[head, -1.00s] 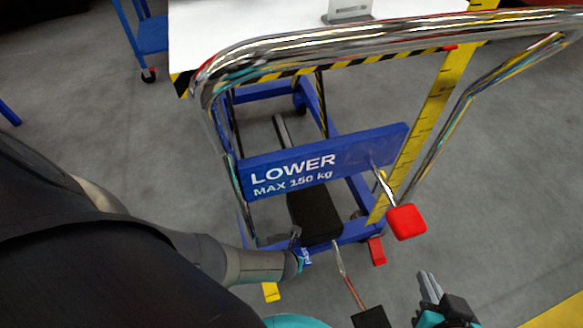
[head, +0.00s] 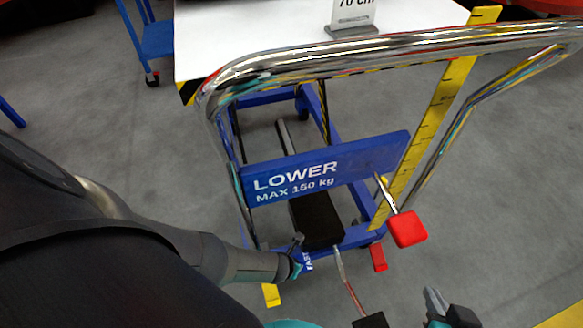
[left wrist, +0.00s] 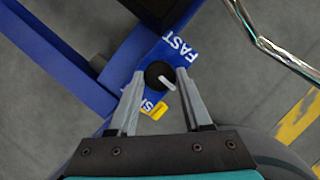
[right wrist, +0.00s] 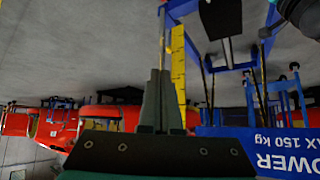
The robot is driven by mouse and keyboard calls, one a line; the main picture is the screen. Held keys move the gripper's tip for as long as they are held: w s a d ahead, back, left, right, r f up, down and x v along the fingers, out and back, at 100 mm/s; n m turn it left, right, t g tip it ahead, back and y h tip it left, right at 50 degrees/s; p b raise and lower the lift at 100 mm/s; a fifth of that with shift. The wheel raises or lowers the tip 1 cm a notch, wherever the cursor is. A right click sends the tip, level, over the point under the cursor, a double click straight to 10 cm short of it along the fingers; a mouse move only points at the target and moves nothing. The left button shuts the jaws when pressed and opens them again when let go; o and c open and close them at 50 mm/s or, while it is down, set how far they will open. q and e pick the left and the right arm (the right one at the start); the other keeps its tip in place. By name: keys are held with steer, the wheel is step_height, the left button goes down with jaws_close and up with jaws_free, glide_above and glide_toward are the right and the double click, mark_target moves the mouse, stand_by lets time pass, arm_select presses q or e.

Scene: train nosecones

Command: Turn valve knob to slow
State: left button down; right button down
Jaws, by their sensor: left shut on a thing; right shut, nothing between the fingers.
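The black valve knob (left wrist: 157,73) with a white pointer sits on a blue plate in the left wrist view. The word FAST (left wrist: 180,48) is above right of it, and a partly hidden word starting with S (left wrist: 147,105) is below left. The pointer aims to the lower right, between the two words. In the head view the left gripper (head: 296,266) is low on the blue cart frame and hides the knob. My right gripper (head: 432,297) is shut and empty, right of the cart's lower end.
A chrome handle (head: 400,42) arches over the blue LOWER sign (head: 330,168). A red-ended lever (head: 407,229) sticks out beside a yellow ruler (head: 435,115). A black pedal (head: 316,220) is beside the left gripper. Grey floor is open at the right.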

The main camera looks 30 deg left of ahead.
arm_select(q)
steer(key=shift+c, duration=1.8)
jaws_free()
steer(key=shift+s+r+p, duration=0.15)
steer(key=shift+r+p, duration=0.35)
steer(key=shift+p+v, duration=0.8)
steer(key=shift+v, duration=0.05)
arm_select(e)
steer(key=s+d+g+h, duration=0.2)
steer(key=s+d+g, duration=0.2)
arm_select(q)
steer(key=p+v, duration=1.1)
steer(key=v, duration=0.1)
steer(key=shift+r, duration=0.25)
arm_select(e)
steer(key=s+d+f, duration=0.2)
steer(key=s+f, duration=0.1)
steer(key=f, duration=0.3)
steer(key=s+d+f+g, duration=0.1)
steer(key=s+d+f, duration=0.1)
steer(key=f, duration=0.5)
steer(key=s+d+f+g, duration=0.1)
steer(key=s+f, duration=0.3)
steer(key=f, duration=0.3)
steer(key=shift+s+d+h, duration=0.25)
steer(key=shift+d+h, duration=0.15)
steer(key=shift+f, duration=0.1)
